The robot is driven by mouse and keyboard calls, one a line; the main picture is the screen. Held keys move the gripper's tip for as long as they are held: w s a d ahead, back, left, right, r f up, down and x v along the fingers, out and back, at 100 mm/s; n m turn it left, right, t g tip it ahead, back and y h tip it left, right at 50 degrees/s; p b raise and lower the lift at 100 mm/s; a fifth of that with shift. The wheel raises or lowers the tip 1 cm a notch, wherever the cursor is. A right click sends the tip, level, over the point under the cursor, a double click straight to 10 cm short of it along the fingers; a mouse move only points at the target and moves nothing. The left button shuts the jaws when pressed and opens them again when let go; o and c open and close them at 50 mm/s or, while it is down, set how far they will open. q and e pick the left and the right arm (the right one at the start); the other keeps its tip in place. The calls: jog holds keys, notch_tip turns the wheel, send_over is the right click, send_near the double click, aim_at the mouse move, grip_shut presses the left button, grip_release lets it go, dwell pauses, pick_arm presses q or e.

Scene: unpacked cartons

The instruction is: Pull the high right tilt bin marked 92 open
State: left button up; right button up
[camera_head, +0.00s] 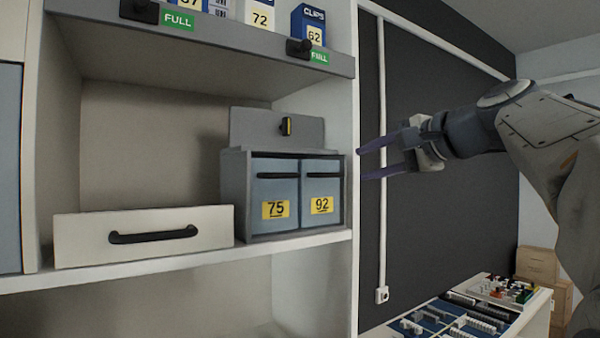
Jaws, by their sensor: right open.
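The tilt bin marked 92 (322,188) is the right one of two blue-grey bins in a grey housing (236,195) on the shelf. It is closed, with a dark handle (322,175) along its upper front and a yellow label. The bin marked 75 (274,190) is beside it on the left, also closed. My right gripper (360,165) is open and empty, to the right of the housing at about the handle's height. Its purple fingers point left, and I see nothing between them. My left gripper is not in view.
A white drawer front with a black handle (152,234) stands left of the housing. An upper shelf (200,48) with marked boxes hangs above. The cabinet's right side edge (354,290) is near my right gripper. A table with small parts (440,320) is at lower right.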

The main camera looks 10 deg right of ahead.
aim_at(332, 174)
jog(key=p+x, duration=0.3)
jog(key=x, duration=0.5)
jog(key=shift+w+a, duration=0.15)
jog(key=shift+w, duration=0.15)
jog(key=shift+w+a+f, duration=0.2)
jog(key=shift+w+f, duration=0.1)
jog(key=shift+w, duration=0.3)
grip_shut()
dwell(0.5)
